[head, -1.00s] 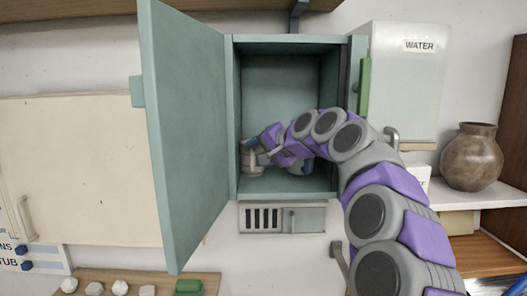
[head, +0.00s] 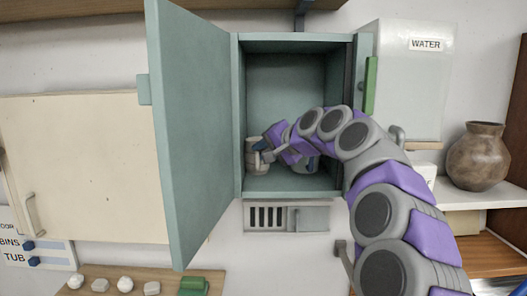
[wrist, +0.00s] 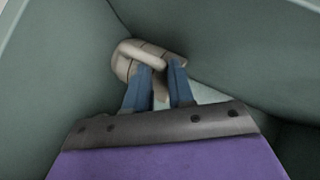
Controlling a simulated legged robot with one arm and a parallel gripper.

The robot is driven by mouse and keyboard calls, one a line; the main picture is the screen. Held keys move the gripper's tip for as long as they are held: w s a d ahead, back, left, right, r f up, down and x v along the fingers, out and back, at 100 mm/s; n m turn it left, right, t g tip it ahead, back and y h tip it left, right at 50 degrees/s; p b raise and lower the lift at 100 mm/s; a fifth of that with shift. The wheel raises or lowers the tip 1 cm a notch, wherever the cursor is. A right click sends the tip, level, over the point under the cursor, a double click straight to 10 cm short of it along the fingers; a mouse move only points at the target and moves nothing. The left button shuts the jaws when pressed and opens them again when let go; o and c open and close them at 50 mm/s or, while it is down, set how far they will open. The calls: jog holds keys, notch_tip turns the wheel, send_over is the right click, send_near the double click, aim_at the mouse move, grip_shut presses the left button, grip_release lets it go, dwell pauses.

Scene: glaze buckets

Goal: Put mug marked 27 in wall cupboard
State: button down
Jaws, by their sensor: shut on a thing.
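The wall cupboard (head: 289,42) is teal, and its door (head: 195,130) stands wide open to the left. My gripper (head: 266,153) reaches inside it near the left wall. It is shut on a pale beige mug (head: 251,158), low in the cupboard's left side. In the wrist view the blue fingers of my gripper (wrist: 162,78) pinch the mug (wrist: 126,60) near a corner of the cupboard. No number can be read on the mug. I cannot tell whether its base touches the cupboard floor.
A white container marked WATER (head: 405,85) and a brown vase (head: 476,157) are at the right. A cream cabinet (head: 85,165) is at the left.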

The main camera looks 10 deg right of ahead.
jog(key=shift+s+f, duration=0.1)
jog(key=shift+f, duration=0.1)
jog(key=shift+s+d, duration=0.45)
jog(key=shift+s, duration=0.35)
jog(key=shift+s+d, duration=0.3)
jog(key=shift+d, duration=0.15)
jog(key=c, duration=1.4)
grip_release()
jog(key=shift+o, duration=1.4)
jog(key=shift+w, duration=0.15)
jog(key=shift+o, duration=1.1)
jog(key=shift+r, duration=0.15)
jog(key=shift+d, duration=0.1)
jog(key=b+v, duration=0.1)
jog(key=v, duration=1.6)
jog(key=shift+d+b, duration=0.15)
jog(key=shift+b, duration=0.15)
